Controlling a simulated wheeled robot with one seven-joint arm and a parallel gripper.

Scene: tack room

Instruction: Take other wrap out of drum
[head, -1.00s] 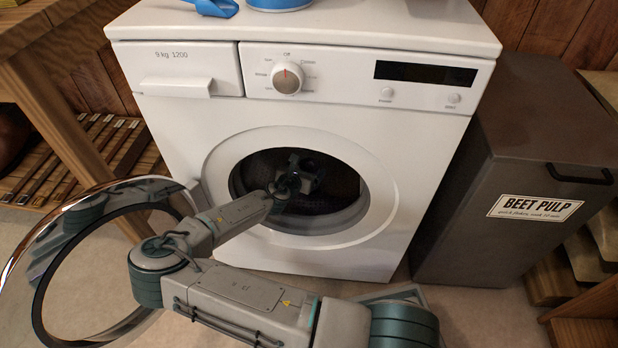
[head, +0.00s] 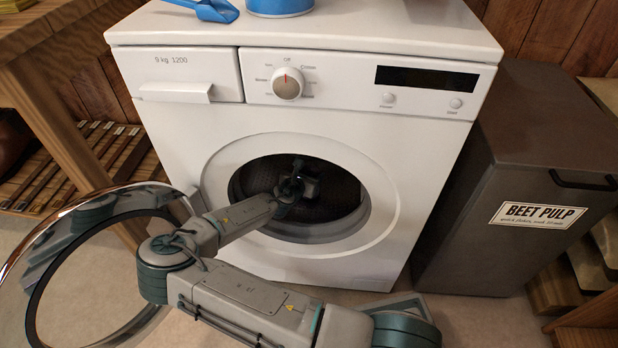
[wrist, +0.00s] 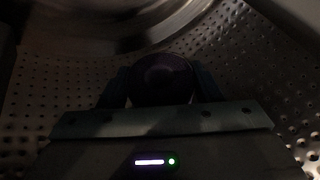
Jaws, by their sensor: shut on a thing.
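The washing machine (head: 180,140) stands in front of me with its round door (head: 40,250) swung open to the left. My arm reaches through the opening into the drum (head: 335,200), whose perforated metal wall also shows in the wrist view (wrist: 60,85). In the wrist view my gripper (wrist: 162,88) is shut on a dark, rolled, roundish wrap (wrist: 163,75), held between the two fingers. The wrap looks dark purple, but the light is poor. In the head view the fingers and the wrap are hidden inside the drum.
A blue scoop (head: 212,10) and a blue tub (head: 280,6) sit on top of the machine. A brown beet pulp bin (head: 520,170) stands close on the right. A wooden bench (head: 50,110) is on the left. The drum rim closely surrounds my wrist.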

